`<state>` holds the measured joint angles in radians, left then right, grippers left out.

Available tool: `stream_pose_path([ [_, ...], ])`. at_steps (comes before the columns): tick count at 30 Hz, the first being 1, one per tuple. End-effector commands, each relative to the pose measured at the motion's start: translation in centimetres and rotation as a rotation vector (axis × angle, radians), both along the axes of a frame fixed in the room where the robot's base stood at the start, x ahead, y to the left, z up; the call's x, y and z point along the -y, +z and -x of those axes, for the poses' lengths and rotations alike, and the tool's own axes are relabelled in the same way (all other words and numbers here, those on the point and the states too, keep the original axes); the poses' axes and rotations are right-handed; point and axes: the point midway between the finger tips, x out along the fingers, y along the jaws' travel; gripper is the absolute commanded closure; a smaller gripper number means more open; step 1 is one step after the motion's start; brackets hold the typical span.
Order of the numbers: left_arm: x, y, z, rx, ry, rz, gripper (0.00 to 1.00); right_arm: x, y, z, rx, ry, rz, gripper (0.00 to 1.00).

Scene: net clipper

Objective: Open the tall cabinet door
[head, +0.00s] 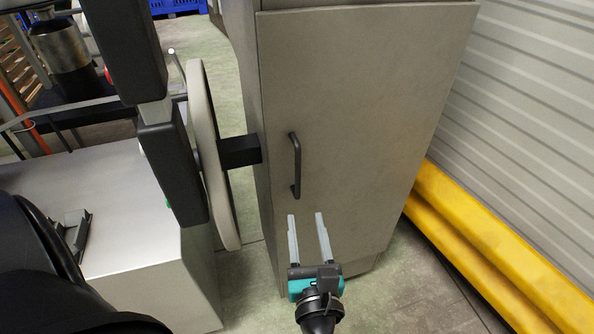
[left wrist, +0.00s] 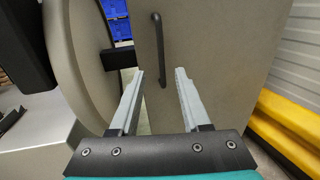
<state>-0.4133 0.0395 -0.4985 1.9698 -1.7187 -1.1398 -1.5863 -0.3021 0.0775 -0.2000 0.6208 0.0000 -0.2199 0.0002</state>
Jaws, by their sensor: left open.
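The tall cabinet door (head: 365,110) is a grey-beige panel with a black vertical bar handle (head: 296,165) near its left edge. It looks closed in the head view. My left gripper (head: 307,222) is open and empty, just below the handle in the head view, its two fingers pointing up toward it. In the left wrist view the handle (left wrist: 159,50) stands beyond the fingertips, roughly in line with the gap between them. The gripper (left wrist: 161,75) appears apart from the handle. My right gripper is not in view.
A yellow barrier (head: 500,235) runs along the corrugated wall (head: 535,100) at the right. A round pale panel (head: 212,150) on a black bracket (head: 240,151) sits left of the cabinet. A grey machine box (head: 130,230) stands at the left. Blue crates (left wrist: 117,20) show behind.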

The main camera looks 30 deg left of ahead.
Motion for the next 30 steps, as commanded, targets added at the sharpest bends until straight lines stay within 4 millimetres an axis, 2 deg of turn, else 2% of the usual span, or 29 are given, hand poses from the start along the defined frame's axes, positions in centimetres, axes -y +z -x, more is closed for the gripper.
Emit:
stream_pose_path([
  [5,-1.3,0.4,-1.6,0.008,0.004,-0.01,0.53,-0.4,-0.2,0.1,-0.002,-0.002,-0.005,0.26],
  [10,-3.6,0.3,-4.5,0.009,0.003,-0.01,0.53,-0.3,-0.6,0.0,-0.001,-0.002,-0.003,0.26],
  [21,-8.1,0.2,-10.2,0.006,0.002,-0.007,0.53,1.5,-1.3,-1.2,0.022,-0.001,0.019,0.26],
  [30,-9.3,0.2,-11.8,0.004,0.001,-0.006,0.53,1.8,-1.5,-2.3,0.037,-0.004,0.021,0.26],
])
